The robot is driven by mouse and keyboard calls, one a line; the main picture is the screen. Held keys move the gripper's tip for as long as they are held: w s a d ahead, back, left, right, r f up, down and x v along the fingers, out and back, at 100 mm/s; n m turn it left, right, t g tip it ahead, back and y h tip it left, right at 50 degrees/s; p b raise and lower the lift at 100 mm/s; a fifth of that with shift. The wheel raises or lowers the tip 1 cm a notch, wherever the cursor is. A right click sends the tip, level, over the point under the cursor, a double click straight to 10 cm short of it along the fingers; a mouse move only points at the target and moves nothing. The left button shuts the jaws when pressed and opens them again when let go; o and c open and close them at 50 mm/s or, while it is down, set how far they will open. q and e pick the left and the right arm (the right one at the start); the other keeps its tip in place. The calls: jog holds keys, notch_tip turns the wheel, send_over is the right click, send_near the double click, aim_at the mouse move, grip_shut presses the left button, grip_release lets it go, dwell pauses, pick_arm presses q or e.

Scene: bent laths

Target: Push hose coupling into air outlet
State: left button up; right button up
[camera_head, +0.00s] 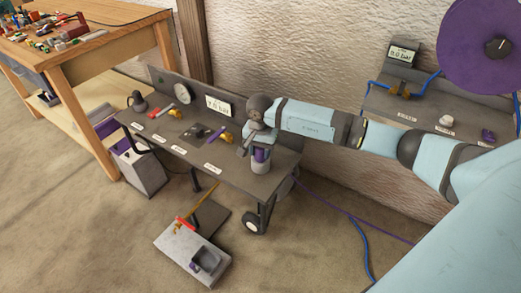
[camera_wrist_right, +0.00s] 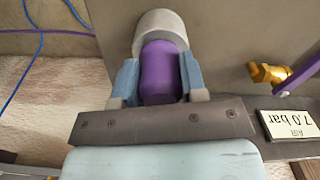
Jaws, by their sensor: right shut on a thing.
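My right gripper (camera_head: 261,150) is at the right end of the dark bench on wheels. It is shut on a purple cylindrical part, which looks like the hose coupling (camera_wrist_right: 165,72). In the wrist view the right gripper's fingers (camera_wrist_right: 160,84) lie on both sides of it. A light grey round piece (camera_wrist_right: 163,24) sits at its far end; I cannot tell whether this is a collar or a socket. A brass fitting (camera_wrist_right: 268,73) with a purple lever, apparently the air outlet, is beside the "AIR 7.0 bar" plate (camera_wrist_right: 290,92), apart from the coupling. My left gripper is out of view.
The dark bench (camera_head: 185,148) carries a gauge (camera_head: 182,92), small tools and labels. A grey box (camera_head: 190,255) lies on the floor in front. A purple hose (camera_head: 350,215) runs along the floor.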

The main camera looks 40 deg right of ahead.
jog(key=shift+f+b, duration=0.35)
dwell(0.3)
jog(key=o, duration=1.5)
jog(key=shift+r+p, duration=0.75)
jog(key=shift+r, duration=0.45)
jog(key=shift+r+p, duration=1.35)
jog(key=shift+r, duration=1.2)
